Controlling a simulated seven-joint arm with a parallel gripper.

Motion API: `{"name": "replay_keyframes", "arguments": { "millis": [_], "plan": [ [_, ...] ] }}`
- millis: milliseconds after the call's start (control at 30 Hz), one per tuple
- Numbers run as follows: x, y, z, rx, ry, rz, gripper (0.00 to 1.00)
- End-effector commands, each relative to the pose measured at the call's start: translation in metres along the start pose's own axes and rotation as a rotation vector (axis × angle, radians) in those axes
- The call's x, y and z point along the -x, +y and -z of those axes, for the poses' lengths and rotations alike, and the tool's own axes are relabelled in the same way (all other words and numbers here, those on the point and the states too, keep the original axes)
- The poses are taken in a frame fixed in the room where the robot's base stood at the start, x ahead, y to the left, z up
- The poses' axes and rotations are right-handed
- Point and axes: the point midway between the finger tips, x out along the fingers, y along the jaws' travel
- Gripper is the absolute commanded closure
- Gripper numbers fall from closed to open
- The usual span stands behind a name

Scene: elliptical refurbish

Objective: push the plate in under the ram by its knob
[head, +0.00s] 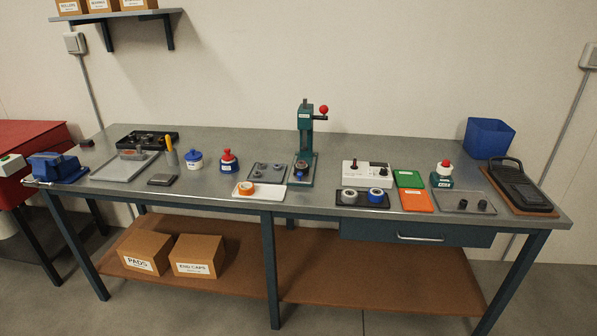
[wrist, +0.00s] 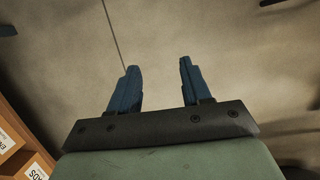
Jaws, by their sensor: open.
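The green press with the ram (head: 305,120) stands upright at the back middle of the bench in the head view. A red ball (head: 323,109) tips the lever on its right side. At its base is a grey plate (head: 301,178) with a dark round part on it. The knob of the plate is too small to tell apart. My gripper (wrist: 157,75) shows only in the wrist view, with its two blue fingers apart and nothing between them. Below it is bare floor, and it is away from the press.
A white tray with an orange roll (head: 248,189) is left of the press base. A white box with knobs (head: 366,174) and a black tray with two rolls (head: 362,198) are to its right. A blue bin (head: 488,138) stands at the far right. Cardboard boxes (head: 198,256) sit on the lower shelf.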

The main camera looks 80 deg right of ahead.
Motion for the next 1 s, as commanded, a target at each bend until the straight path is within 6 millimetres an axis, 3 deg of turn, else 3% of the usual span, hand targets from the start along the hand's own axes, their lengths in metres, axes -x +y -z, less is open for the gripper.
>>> {"name": "replay_keyframes", "arguments": {
  "millis": [267, 467, 700, 1000],
  "plan": [
    [0.072, 0.027, 0.058, -0.07, 0.132, 0.006, 0.52],
    [0.126, 0.067, 0.092, -0.162, 0.215, 0.009, 0.52],
    [0.191, 0.153, 0.12, -0.338, 0.298, 0.008, 0.52],
    [0.248, 0.277, 0.116, -0.58, 0.349, 0.002, 0.52]
  ]
}}
